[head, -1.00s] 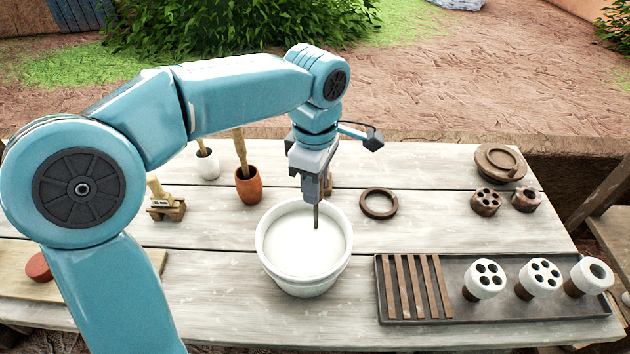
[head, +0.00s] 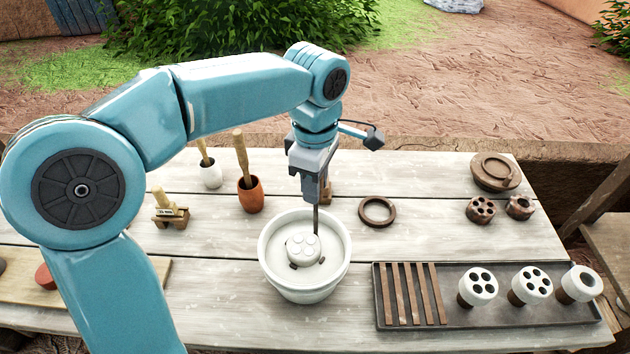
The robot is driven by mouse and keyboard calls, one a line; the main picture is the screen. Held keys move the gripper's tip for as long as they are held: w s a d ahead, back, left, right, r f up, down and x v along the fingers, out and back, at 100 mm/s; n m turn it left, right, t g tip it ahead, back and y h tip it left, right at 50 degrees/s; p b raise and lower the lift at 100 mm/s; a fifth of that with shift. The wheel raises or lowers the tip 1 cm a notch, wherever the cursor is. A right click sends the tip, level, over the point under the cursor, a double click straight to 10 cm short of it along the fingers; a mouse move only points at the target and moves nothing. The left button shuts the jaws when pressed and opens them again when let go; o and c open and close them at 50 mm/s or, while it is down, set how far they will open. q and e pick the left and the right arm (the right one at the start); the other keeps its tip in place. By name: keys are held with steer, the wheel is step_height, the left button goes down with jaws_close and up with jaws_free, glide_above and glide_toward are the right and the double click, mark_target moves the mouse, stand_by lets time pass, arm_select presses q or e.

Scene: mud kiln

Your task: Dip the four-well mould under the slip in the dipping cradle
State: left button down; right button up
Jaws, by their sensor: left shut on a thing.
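A white bucket (head: 268,272) of pale slip (head: 332,233) stands mid-table. A round mould (head: 303,249), coated white, shows at the slip's surface inside it. Its top has several rounded white well marks, which look filled with slip. Small dark bits of the dipping cradle (head: 293,265) show at the mould's lower edge; the rest is hidden. My left gripper (head: 317,194) is above the bucket's far side, shut on the cradle's thin upright rod, which runs down to the slip. My right gripper is not in view.
A dark tray (head: 460,316) at right holds brown slats and three white-topped moulds (head: 532,284). A brown ring (head: 377,211) lies right of the bucket. Brown moulds (head: 480,209) sit farther back. An orange pot (head: 250,195) with a wooden handle stands left of the bucket.

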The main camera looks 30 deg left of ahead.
arm_select(q)
steer(key=shift+r+p, duration=2.4)
steer(key=shift+r, duration=0.55)
step_height(320, 180, up, 3)
steer(key=p, duration=0.3)
